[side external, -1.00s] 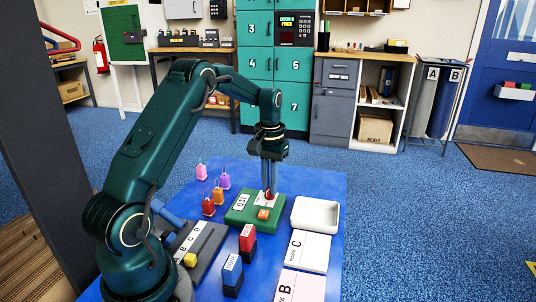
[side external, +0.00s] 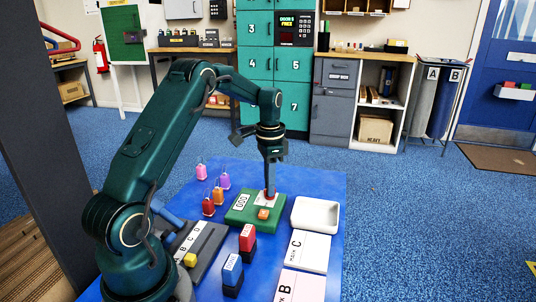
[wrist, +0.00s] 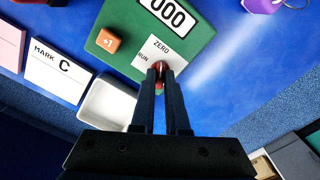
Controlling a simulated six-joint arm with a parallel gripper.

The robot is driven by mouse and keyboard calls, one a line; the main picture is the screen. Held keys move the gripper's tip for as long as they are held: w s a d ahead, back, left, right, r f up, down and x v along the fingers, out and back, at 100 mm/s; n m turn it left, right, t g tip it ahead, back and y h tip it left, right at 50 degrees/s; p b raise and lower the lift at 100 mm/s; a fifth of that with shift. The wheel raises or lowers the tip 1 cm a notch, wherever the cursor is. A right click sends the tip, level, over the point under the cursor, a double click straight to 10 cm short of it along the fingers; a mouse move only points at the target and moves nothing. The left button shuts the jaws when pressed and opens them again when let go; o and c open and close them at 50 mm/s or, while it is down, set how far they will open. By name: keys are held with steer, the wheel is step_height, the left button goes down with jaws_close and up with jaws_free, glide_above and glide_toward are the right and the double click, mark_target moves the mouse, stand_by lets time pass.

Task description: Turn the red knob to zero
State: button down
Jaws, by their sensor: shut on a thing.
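The red knob (wrist: 159,84) stands on a white plate marked ZERO and RUN (wrist: 147,62) on the green counter box (side external: 240,217). My gripper (side external: 270,192) points straight down and is shut on the knob; in the wrist view its two fingers (wrist: 160,70) close around it and hide most of it. The counter display (wrist: 168,12) reads 000. An orange +1 button (wrist: 108,40) sits on the box beside the plate. Which mark the knob points at is hidden by the fingers.
A white tray (side external: 316,201) lies right of the box, with MARK C card (side external: 310,240) in front. Red (side external: 247,244) and blue (side external: 232,281) stamps stand in front. Several coloured tags (side external: 218,196) lie behind left. A grey lettered rack (side external: 212,237) is at left.

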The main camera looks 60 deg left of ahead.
steer(key=shift+w+r+m, duration=0.1)
steer(key=shift+m, duration=0.2)
steer(key=c, duration=0.9)
jaws_free()
steer(key=shift+r, duration=2.55)
